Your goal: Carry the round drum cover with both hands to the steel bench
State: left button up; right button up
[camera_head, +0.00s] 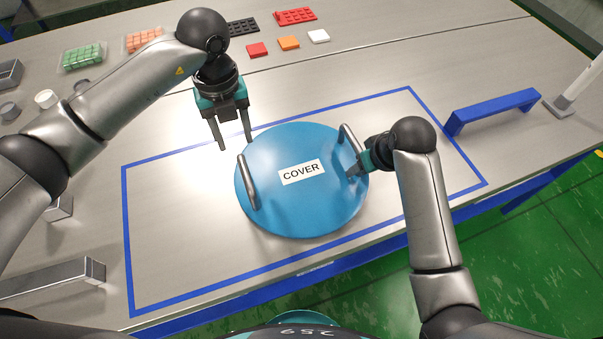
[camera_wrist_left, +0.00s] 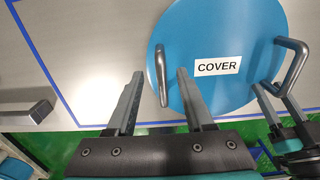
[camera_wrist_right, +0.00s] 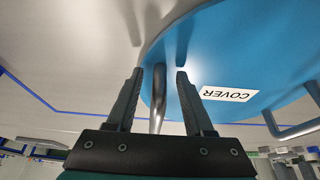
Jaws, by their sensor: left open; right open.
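The round blue drum cover (camera_head: 300,205), labelled COVER, lies flat on the steel bench (camera_head: 180,240) inside a blue rectangular outline. It has a left handle (camera_head: 247,182) and a right handle (camera_head: 351,143). My left gripper (camera_head: 235,145) is open and empty above the cover's far left edge; in the left wrist view the left handle (camera_wrist_left: 161,85) shows between its fingers. My right gripper (camera_head: 356,171) is open at the right handle; in the right wrist view this handle (camera_wrist_right: 157,100) shows between its fingers. Contact cannot be told.
A blue bracket (camera_head: 492,109) stands at the right of the bench. Small coloured blocks (camera_head: 289,43), a red tray (camera_head: 295,16) and clear bins (camera_head: 84,57) sit at the back. A metal bar (camera_head: 60,278) lies at the front left. The outlined area around the cover is clear.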

pick_arm(q)
jog(key=shift+r, duration=0.95)
pick_arm(e)
jog(key=shift+r, duration=0.15)
jog(key=v, duration=1.1)
jog(key=shift+s+r, duration=0.25)
jog(key=shift+r, duration=0.1)
